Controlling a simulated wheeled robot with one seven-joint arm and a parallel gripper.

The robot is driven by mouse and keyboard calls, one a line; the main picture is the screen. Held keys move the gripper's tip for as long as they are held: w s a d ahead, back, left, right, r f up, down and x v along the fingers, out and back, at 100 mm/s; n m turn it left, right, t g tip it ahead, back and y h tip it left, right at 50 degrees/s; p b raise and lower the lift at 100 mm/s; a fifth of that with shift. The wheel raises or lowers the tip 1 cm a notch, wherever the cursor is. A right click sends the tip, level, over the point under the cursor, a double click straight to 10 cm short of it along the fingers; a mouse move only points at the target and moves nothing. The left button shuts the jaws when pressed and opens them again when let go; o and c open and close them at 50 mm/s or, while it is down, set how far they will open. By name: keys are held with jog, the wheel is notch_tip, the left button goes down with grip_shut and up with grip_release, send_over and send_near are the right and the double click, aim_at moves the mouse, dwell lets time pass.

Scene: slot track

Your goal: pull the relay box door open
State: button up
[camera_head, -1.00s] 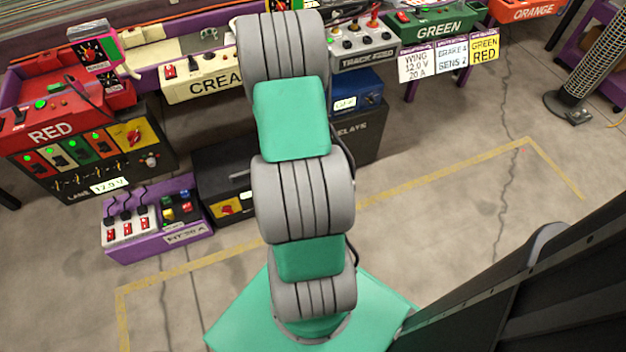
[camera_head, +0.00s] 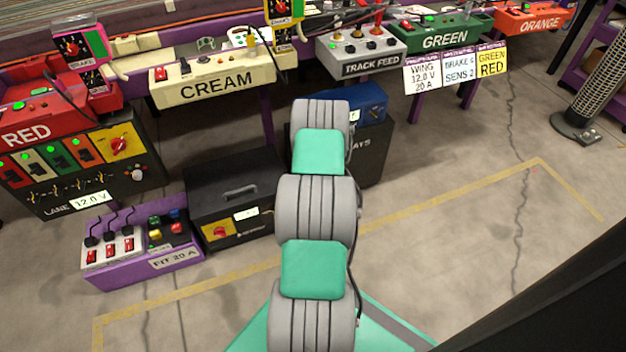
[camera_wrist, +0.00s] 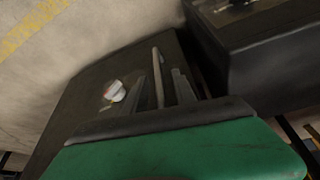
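The relay box (camera_head: 372,152) is the dark box at centre back in the head view, mostly hidden behind my arm; only the end of its lettering shows. In the wrist view its dark door face (camera_wrist: 85,100) fills the middle, with a white and red round knob (camera_wrist: 115,91) and a thin pale upright handle bar (camera_wrist: 157,65). My gripper (camera_wrist: 168,82) is close to the face, its narrow dark fingers apart, with the bar appearing to lie between them. A gap shows at the right finger; contact is unclear. My gripper is hidden in the head view.
A black case (camera_head: 235,190) stands left of the relay box, beside a purple tray (camera_head: 150,262) of switches. A blue box (camera_head: 370,103) sits on top of the relay box. Floor (camera_head: 450,230) to the right is clear, marked with yellow tape.

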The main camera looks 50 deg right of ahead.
grip_shut()
dwell(1.4)
